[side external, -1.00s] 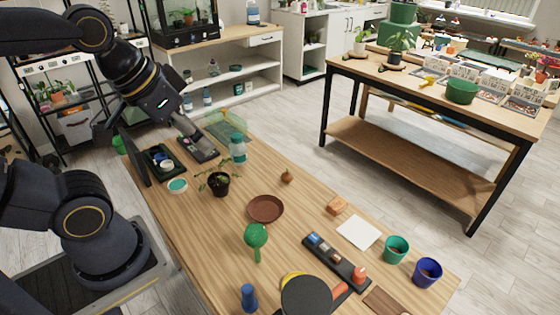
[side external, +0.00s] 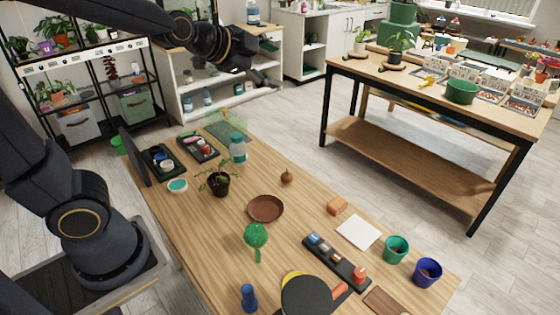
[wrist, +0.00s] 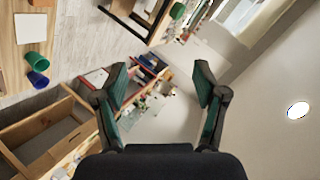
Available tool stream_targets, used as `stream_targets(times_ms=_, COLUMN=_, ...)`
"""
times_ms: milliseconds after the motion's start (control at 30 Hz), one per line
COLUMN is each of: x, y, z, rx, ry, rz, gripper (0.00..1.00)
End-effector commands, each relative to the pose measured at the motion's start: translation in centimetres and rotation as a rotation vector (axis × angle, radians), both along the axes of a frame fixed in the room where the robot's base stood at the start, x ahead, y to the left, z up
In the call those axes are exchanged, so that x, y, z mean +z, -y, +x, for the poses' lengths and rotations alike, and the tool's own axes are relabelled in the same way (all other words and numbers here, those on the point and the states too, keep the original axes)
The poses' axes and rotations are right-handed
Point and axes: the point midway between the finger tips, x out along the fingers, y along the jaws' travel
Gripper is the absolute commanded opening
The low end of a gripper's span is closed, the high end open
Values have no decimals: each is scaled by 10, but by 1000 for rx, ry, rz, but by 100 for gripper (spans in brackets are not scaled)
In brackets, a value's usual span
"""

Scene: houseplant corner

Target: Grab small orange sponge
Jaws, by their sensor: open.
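The small orange sponge (side external: 337,206) lies on the wooden table, just beyond a white sheet (side external: 358,232) in the side view. My gripper (wrist: 160,88) shows in the wrist view with its two fingers wide apart and nothing between them. In the side view my arm reaches high over the far end of the table, well away from the sponge; the fingers are hard to make out there.
A brown saucer (side external: 265,208), a potted plant (side external: 218,182), a green scoop (side external: 256,238) and a black tray (side external: 336,262) stand on the table. A green cup (side external: 396,249) and blue cup (side external: 428,271) are near the right edge. A clear bottle (side external: 238,147) stands farther back.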

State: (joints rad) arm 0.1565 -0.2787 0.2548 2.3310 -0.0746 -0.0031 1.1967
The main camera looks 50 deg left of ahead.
Motion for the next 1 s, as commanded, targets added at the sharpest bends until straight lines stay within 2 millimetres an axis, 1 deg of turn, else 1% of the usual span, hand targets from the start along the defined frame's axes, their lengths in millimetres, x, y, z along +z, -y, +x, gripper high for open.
stream_targets(times_ms=33, x=-17, y=-2, z=23, rx=-29, ry=-6, rz=95, gripper=71)
stream_targets(times_ms=67, x=-25, y=-4, z=36, rx=-47, ry=-1, rz=160, gripper=71)
stream_targets(times_ms=100, x=-38, y=-6, z=53, rx=-70, ry=1, rz=252, gripper=71)
stream_targets(times_ms=167, x=-59, y=-7, z=76, rx=-108, ry=0, rz=397, gripper=71)
stream_targets(times_ms=200, x=-73, y=-7, z=89, rx=-135, ry=-2, rz=497, gripper=71)
stream_targets(times_ms=267, x=-96, y=-5, z=107, rx=-179, ry=-9, rz=649, gripper=71)
stream_targets(times_ms=300, x=-112, y=-2, z=117, rx=-213, ry=-15, rz=751, gripper=71)
stream_targets(times_ms=367, x=-135, y=4, z=130, rx=-266, ry=-19, rz=906, gripper=71)
stream_targets(times_ms=400, x=-151, y=10, z=137, rx=-306, ry=-21, rz=1009, gripper=71)
stream_targets(times_ms=433, x=-162, y=15, z=142, rx=-337, ry=-21, rz=1085, gripper=71)
stream_targets(times_ms=500, x=-189, y=28, z=150, rx=-417, ry=-18, rz=1261, gripper=71)
stream_targets(times_ms=567, x=-213, y=41, z=155, rx=-488, ry=-11, rz=1403, gripper=71)
stream_targets(times_ms=600, x=-228, y=51, z=156, rx=-539, ry=-3, rz=1491, gripper=71)
stream_targets(times_ms=667, x=-251, y=65, z=156, rx=-614, ry=9, rz=1607, gripper=71)
stream_targets(times_ms=700, x=-267, y=74, z=155, rx=-660, ry=14, rz=1667, gripper=71)
stream_targets(times_ms=800, x=-302, y=89, z=147, rx=-768, ry=6, rz=1785, gripper=71)
stream_targets(times_ms=833, x=-311, y=93, z=145, rx=-796, ry=3, rz=1814, gripper=71)
stream_targets(times_ms=900, x=-328, y=100, z=138, rx=-854, ry=-2, rz=1868, gripper=71)
stream_targets(times_ms=1000, x=-344, y=109, z=130, rx=-910, ry=-4, rz=1908, gripper=71)
